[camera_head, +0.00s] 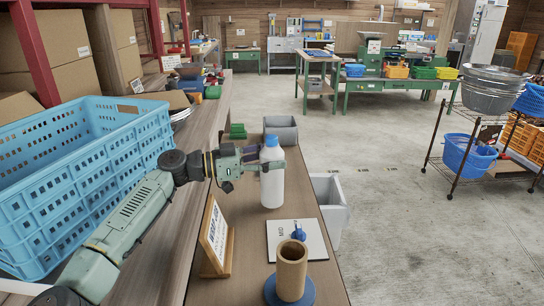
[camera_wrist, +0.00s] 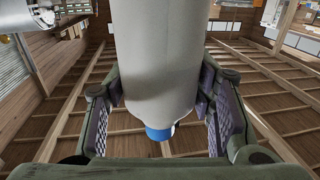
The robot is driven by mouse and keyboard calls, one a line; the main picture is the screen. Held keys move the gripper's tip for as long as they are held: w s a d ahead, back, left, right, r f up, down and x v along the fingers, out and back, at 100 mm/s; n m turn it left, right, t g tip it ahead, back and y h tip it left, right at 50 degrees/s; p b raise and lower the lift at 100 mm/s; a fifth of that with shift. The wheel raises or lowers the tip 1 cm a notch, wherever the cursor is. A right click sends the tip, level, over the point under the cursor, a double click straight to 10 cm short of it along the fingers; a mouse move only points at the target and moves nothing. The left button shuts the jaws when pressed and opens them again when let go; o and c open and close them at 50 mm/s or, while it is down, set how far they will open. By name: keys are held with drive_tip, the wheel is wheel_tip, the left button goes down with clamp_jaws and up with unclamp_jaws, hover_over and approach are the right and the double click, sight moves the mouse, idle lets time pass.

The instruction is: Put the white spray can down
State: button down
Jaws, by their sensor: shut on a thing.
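The white spray can (camera_head: 272,187) with a blue cap is upright over the narrow brown bench (camera_head: 262,232) in the head view. My gripper (camera_head: 264,163) is shut on it high up, just below the cap. In the wrist view the white can body (camera_wrist: 155,50) stands between the two finger pads, and its blue cap (camera_wrist: 160,133) shows at the lower middle. I cannot tell whether the can's base touches the bench. A white square plate (camera_head: 283,246) with a small blue thing (camera_head: 299,233) on it lies nearer than the can.
A wooden cup (camera_head: 291,270) on a blue disc and a wooden-framed sign (camera_head: 216,238) stand at the near end. A blue crate (camera_head: 75,185) is at left. Some bench around the can is bare.

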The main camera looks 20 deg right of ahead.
drive_tip(key=shift+f, duration=0.35)
drive_tip(key=shift+f, duration=0.2)
drive_tip(key=c, duration=0.7)
unclamp_jaws()
drive_tip(key=shift+c, duration=0.2)
drive_tip(key=shift+r, duration=0.1)
drive_tip(key=a+b, duration=0.3)
drive_tip(key=a, duration=0.4)
drive_tip(key=shift+w+a, duration=0.2)
drive_tip(key=shift+w, duration=0.2)
